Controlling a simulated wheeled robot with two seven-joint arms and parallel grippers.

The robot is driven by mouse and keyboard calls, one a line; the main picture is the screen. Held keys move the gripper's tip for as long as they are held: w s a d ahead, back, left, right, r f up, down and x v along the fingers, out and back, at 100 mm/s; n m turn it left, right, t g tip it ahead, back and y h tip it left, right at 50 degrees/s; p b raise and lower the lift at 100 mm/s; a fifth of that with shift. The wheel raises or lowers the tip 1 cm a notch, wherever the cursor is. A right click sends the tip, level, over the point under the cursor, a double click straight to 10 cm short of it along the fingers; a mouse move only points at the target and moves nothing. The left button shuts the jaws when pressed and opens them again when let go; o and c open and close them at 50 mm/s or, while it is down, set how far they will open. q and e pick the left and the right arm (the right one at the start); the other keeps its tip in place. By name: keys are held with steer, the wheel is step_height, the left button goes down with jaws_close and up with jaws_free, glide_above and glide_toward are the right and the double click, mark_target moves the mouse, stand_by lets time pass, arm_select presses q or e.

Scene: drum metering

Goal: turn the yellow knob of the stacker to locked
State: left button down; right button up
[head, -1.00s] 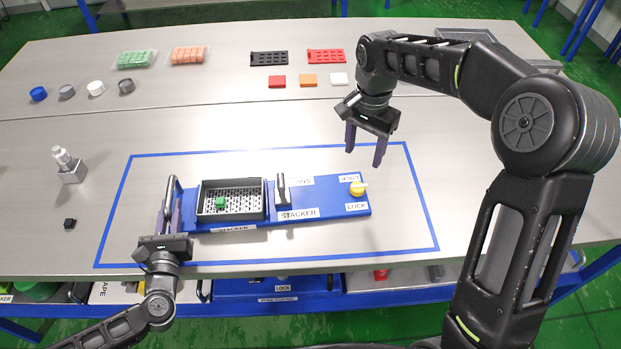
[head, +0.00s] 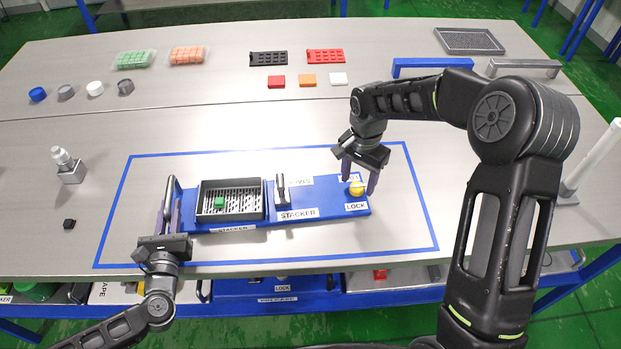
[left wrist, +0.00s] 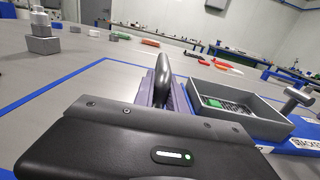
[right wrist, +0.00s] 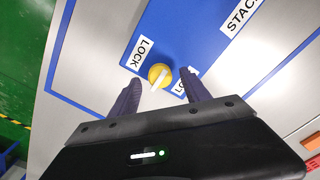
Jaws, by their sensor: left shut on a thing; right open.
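The blue stacker (head: 310,214) lies inside the blue tape outline. Its yellow knob (head: 357,188) sits at its right end, between a LOCK label (head: 356,206) and a second label mostly covered by my gripper. In the right wrist view the knob (right wrist: 160,75) has a pale bar across it, pointing neither squarely at one label nor clearly readable. My right gripper (head: 358,186) is open, its fingers on either side of the knob; contact cannot be told. My left gripper (head: 168,222) is shut on the dark upright handle (left wrist: 162,68) at the stacker's left end.
A dark tray (head: 231,216) with a green block (head: 220,202) sits on the stacker, beside a T-shaped handle (head: 282,190). A metal fixture (head: 70,168) and a small black block (head: 69,223) stand left. Coloured blocks and caps lie at the back.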

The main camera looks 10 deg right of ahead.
steer(key=shift+f, duration=0.7)
jaws_close()
